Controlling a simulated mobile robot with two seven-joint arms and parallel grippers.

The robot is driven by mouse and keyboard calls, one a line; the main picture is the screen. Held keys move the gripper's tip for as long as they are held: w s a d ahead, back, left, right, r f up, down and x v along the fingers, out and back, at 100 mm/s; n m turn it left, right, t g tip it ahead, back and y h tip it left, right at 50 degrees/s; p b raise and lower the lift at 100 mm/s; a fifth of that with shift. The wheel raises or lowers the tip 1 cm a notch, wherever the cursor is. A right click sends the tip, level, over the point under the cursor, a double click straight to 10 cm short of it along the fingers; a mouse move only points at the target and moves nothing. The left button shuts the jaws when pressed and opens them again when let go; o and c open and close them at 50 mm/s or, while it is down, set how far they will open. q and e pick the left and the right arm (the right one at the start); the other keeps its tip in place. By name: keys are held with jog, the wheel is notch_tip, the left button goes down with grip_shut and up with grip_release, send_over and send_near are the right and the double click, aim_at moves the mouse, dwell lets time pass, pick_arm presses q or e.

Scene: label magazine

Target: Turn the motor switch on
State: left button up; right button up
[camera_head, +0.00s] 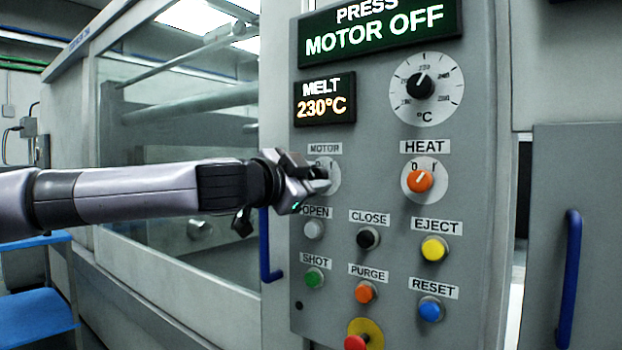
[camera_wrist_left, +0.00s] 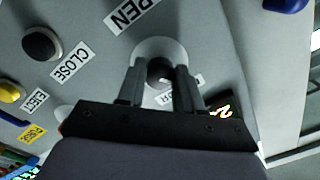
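The motor switch plate (camera_head: 334,176) is on the grey control panel (camera_head: 385,130), under the MOTOR label. My left gripper (camera_head: 322,178) is at this switch, and its fingers cover most of the knob in the head view. In the left wrist view, the dark knob (camera_wrist_left: 160,70) sits between my left gripper's two fingertips (camera_wrist_left: 160,76), on its pale round plate. The fingers are apart, one on each side of the knob. I cannot tell whether they touch it. The knob's pointer is hidden. The green display (camera_head: 378,32) reads PRESS MOTOR OFF. My right gripper is not in view.
The orange HEAT knob (camera_head: 420,181) is right of the switch. Below are several push buttons, including OPEN (camera_head: 314,229) and CLOSE (camera_head: 368,238), and a red button (camera_head: 355,343) on yellow. A blue handle (camera_head: 268,250) stands out left of the panel.

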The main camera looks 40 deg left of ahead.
pick_arm(q)
jog(key=shift+m, duration=0.3)
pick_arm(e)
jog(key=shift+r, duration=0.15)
pick_arm(q)
jog(key=shift+r+m+p, duration=0.15)
jog(key=shift+m+p, duration=0.8)
jog(key=shift+m, duration=0.25)
jog(key=shift+m+p, duration=0.45)
jog(key=shift+m, duration=0.45)
jog(key=shift+m+p, duration=0.4)
jog(key=shift+m, duration=1)
jog(key=m+p, duration=0.1)
jog(key=m, duration=0.1)
jog(key=shift+m, duration=0.4)
jog(key=shift+m+h+p, duration=0.3)
jog(key=shift+m+p, duration=0.4)
jog(key=shift+m, duration=1.2)
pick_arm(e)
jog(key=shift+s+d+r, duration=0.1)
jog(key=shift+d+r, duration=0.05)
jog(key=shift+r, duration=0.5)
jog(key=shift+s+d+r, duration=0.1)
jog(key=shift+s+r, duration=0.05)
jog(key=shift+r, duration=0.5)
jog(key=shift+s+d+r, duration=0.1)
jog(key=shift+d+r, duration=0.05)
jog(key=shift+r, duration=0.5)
pick_arm(q)
jog(key=o, duration=1)
